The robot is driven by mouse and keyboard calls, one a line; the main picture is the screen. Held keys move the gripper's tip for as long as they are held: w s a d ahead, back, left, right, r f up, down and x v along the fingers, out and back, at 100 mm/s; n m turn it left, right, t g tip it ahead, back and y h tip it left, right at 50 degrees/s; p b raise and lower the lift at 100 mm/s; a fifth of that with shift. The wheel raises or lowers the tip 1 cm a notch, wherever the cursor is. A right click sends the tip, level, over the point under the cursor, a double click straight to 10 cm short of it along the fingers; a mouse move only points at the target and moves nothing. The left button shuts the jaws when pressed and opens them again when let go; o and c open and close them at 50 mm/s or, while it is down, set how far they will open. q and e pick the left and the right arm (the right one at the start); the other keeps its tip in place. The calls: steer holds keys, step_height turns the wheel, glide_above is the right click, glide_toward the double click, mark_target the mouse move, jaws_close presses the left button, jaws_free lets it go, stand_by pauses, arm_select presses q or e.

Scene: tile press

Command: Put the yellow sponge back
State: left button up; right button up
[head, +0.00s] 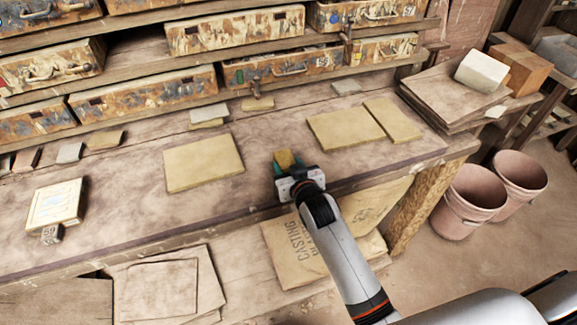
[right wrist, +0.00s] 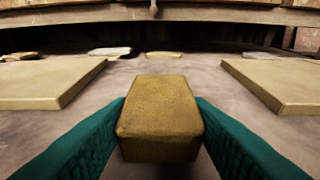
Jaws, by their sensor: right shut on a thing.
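The yellow sponge (right wrist: 159,112) is a small brownish-yellow block between the two green fingers of my right gripper (right wrist: 160,125), which is shut on it. In the head view the sponge (head: 285,158) shows just past the fingertips of my right gripper (head: 287,168), over the front part of the bench (head: 225,222). It lies between a large yellowish slab (head: 203,162) on the left and two slabs on the right. I cannot tell whether the sponge touches the bench. My left gripper is not in view.
Two slabs, one wider (head: 345,130) and one narrow (head: 392,119), lie right of the gripper. Small tiles lie along the back below worn drawers (head: 235,37). A pale box (head: 56,203) stands at the left. Buckets (head: 468,200) stand on the floor at right.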

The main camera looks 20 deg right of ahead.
steer(key=shift+f, duration=0.2)
steer(key=o, duration=0.9)
steer(key=shift+r, duration=0.1)
steer(key=shift+r, duration=0.15)
steer(key=v, duration=1.2)
steer(key=shift+b, duration=0.4)
